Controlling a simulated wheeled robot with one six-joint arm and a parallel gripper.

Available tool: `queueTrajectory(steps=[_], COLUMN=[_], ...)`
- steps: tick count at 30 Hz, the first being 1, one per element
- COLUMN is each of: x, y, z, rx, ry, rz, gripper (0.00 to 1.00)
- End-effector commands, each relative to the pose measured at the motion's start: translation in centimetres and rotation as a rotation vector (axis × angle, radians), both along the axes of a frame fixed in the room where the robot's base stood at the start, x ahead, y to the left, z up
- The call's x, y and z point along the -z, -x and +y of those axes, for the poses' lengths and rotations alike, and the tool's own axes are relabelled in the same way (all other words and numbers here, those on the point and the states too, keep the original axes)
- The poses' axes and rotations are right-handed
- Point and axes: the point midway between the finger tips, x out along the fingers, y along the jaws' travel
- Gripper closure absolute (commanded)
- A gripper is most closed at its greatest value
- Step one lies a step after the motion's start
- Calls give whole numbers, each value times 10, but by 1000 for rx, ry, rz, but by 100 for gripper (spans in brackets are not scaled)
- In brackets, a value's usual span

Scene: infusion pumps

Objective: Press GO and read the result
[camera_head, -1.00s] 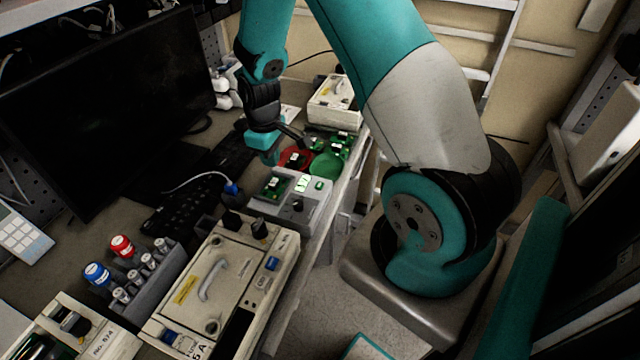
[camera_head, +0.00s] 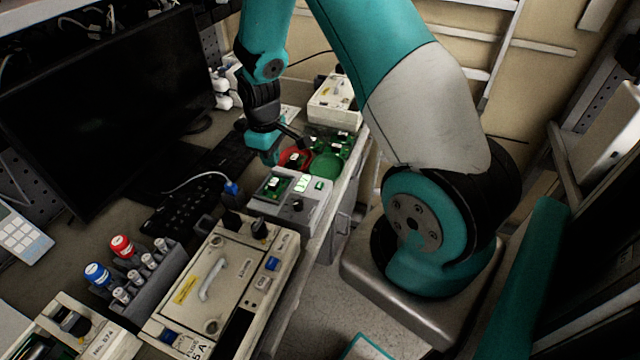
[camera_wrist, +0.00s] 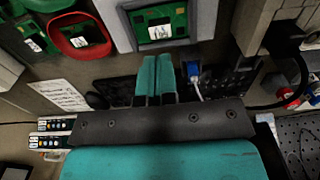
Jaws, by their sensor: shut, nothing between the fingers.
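A light grey test unit (camera_head: 312,212) stands near the table's front edge. It has a green circuit board (camera_head: 274,186) in it, a small lit pale-green display (camera_head: 301,185), a small green button (camera_head: 319,184) and a dark knob (camera_head: 297,205). Lettering on the button and display is too small to read. My gripper (camera_head: 271,160) is shut and empty, pointing down just behind the unit, seemingly apart from it. In the wrist view, my shut fingers (camera_wrist: 155,62) point towards the unit's edge, with the board (camera_wrist: 160,22) beyond; the button and display do not show there.
A red dish (camera_head: 295,158) and a green dish (camera_head: 326,165) with boards nearby lie behind the unit. A blue-ended cable (camera_head: 231,187) and keyboard (camera_head: 185,207) are to its left. A large beige case (camera_head: 225,285) stands in front. A monitor (camera_head: 105,110) stands behind the keyboard.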

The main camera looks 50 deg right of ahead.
Motion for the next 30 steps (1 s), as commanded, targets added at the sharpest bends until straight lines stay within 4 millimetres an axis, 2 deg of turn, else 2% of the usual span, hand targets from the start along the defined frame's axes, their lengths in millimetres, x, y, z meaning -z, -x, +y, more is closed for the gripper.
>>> queueTrajectory(steps=[15,19,23,25,29,30], x=[0,-12,-48,-75,-121,-132], y=[0,0,7,21,67,85], z=[0,14,56,88,148,164], rx=[0,-6,-27,-49,-102,-121], ry=[0,-16,-71,-117,-208,-233], rz=[-1,-14,-47,-64,-80,-80], gripper=[100,100,100,100,100,100])
